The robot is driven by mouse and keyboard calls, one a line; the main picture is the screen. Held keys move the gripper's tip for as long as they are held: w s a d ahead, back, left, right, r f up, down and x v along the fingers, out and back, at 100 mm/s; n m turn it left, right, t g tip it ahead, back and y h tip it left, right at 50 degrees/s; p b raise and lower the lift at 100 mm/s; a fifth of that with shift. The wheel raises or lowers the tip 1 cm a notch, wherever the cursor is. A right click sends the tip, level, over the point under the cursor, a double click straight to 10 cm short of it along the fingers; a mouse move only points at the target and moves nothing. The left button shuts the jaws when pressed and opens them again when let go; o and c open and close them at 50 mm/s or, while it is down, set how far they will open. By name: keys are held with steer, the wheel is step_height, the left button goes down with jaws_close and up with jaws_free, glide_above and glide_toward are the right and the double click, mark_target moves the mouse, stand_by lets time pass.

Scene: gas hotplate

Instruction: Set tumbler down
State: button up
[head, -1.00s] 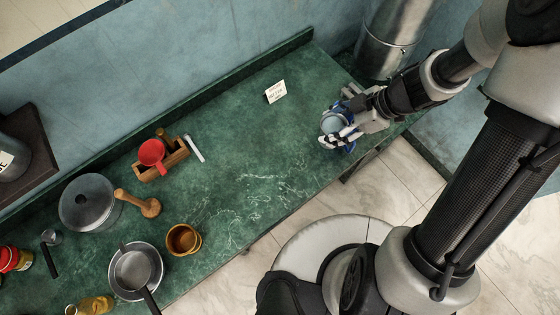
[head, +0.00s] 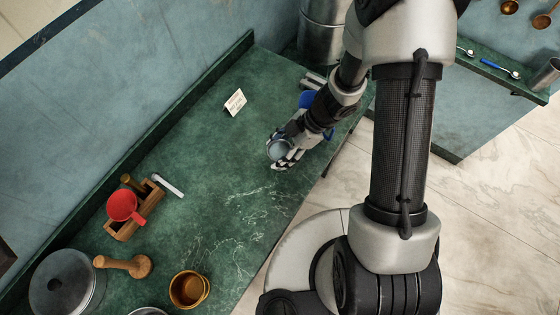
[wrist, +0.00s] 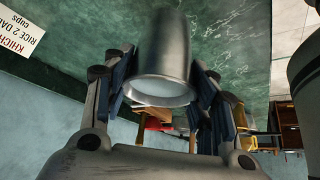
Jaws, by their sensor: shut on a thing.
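The tumbler is a plain grey metal cup, held by my gripper; it shows in the wrist view (wrist: 165,50) between the two fingers. In the head view the tumbler (head: 279,149) appears as a round grey shape over the green counter (head: 205,150). My gripper (head: 284,153) is shut on the tumbler's sides, and it fills the lower part of the wrist view (wrist: 163,78). I cannot tell whether the tumbler's base touches the counter.
A white lettered card (head: 235,102) stands left of the gripper. A blue item (head: 306,99) is partly hidden behind my arm. Counter around the tumbler is clear.

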step_height(320, 180, down, 5)
steer(key=shift+b, duration=1.05)
steer(key=shift+r, duration=0.1)
steer(key=o, duration=1.4)
